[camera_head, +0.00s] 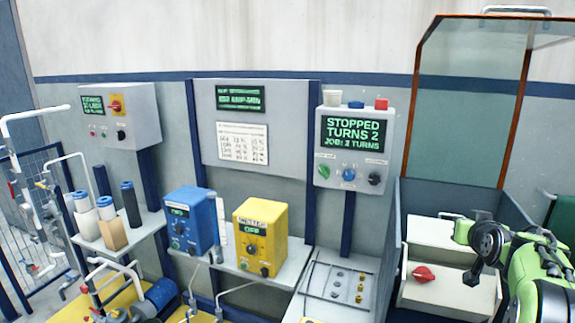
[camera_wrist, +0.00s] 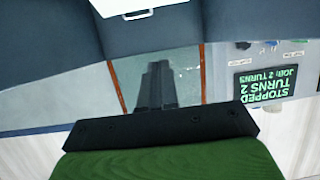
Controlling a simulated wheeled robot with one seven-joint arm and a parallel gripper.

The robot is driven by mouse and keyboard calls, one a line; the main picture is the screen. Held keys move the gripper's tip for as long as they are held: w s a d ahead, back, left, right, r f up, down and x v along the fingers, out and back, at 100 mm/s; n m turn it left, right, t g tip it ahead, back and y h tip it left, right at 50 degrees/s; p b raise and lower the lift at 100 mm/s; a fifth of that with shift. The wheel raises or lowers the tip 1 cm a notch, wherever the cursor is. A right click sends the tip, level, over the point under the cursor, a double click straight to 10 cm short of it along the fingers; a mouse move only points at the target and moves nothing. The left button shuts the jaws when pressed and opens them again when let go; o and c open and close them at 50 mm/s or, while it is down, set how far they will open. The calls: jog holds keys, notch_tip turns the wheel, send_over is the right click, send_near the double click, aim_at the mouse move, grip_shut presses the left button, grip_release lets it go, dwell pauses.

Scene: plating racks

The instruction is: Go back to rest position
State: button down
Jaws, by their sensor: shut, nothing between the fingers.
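My gripper (camera_wrist: 155,72) shows in the wrist view, its dark fingers close together, shut and empty. Beyond the fingers is a clear panel with orange edges, and the wrist picture is upside down. In the head view my green and black arm is folded at the lower right, in front of the clear orange-edged panel (camera_head: 468,115). The fingers are hard to make out there. The grey control box (camera_head: 347,170) left of the arm has a screen reading "STOPPED TURNS 2" and "JOB: 2 TURNS"; the screen (camera_wrist: 268,83) also shows in the wrist view.
A white cabinet with a red knob (camera_head: 424,274) is close to my arm. A yellow unit (camera_head: 261,236) and a blue unit (camera_head: 191,220) stand on a shelf. Bottles (camera_head: 106,209) and white pipes are farther left. A grey box (camera_head: 120,115) hangs above them.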

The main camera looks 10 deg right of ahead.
jog(key=s+a+n+g+y, duration=0.15)
jog(key=s+a, duration=0.35)
jog(key=a, duration=0.7)
jog(key=s+a+n+g+y, duration=0.1)
jog(key=s+a+y, duration=0.3)
jog(key=a, duration=0.8)
jog(key=s+a+f+g, duration=0.1)
jog(key=s+a+f, duration=0.1)
jog(key=s, duration=0.5)
jog(key=s+a+f+n+g, duration=0.1)
jog(key=s+a+f+g, duration=0.1)
jog(key=s+a, duration=0.3)
jog(key=s+a+f+n+g, duration=0.1)
jog(key=s+a+f, duration=0.2)
jog(key=s, duration=0.6)
jog(key=shift+a+f, duration=0.35)
jog(key=shift+f, duration=0.15)
